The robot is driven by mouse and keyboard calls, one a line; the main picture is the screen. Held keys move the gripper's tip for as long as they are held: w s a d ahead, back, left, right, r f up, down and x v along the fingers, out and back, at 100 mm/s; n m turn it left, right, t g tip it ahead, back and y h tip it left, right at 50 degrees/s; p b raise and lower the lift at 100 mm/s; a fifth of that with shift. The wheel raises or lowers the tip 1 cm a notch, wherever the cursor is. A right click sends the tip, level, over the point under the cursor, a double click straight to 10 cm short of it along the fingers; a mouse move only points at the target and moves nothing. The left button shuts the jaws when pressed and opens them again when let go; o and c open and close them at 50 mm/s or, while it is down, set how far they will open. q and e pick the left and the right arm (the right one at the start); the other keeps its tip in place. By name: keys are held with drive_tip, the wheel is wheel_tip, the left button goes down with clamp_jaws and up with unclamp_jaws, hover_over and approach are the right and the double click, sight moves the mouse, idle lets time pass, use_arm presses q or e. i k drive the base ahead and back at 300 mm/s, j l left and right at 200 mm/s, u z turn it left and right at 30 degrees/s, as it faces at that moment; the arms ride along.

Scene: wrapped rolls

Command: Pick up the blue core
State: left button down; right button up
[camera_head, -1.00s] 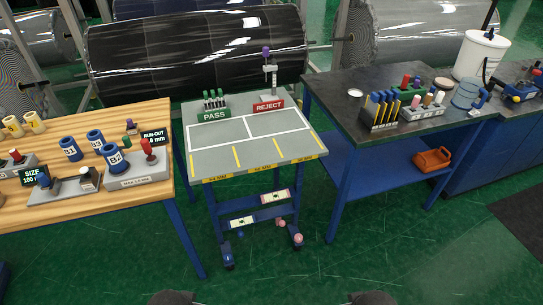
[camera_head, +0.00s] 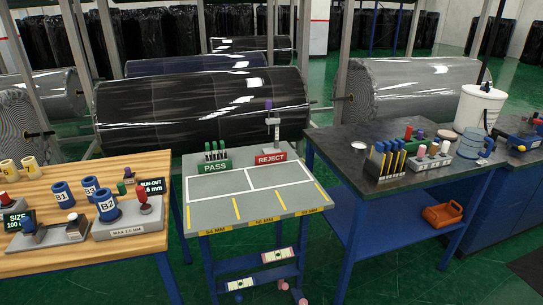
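Several blue cores stand on the wooden bench (camera_head: 150,240) at the left. One blue core (camera_head: 106,205) marked B2 sits at the front on the grey run-out gauge (camera_head: 128,228). Another blue core (camera_head: 63,195) stands on the wood to its left. A third blue core (camera_head: 90,184) stands behind, partly hidden by the B2 core. Neither of my grippers shows in the head view.
The grey inspection table (camera_head: 250,200) with PASS (camera_head: 215,167) and REJECT (camera_head: 270,158) signs stands in the middle. A dark workbench (camera_head: 375,165) is at the right. Yellow cores (camera_head: 8,170) stand at far left. Large wrapped rolls (camera_head: 200,108) block the back.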

sight(104, 199)
drive_tip(key=u, duration=0.35)
drive_tip(key=j+u, duration=0.15)
drive_tip(key=u, duration=0.2)
drive_tip(key=k+j+u, duration=0.1)
drive_tip(key=u, duration=0.25)
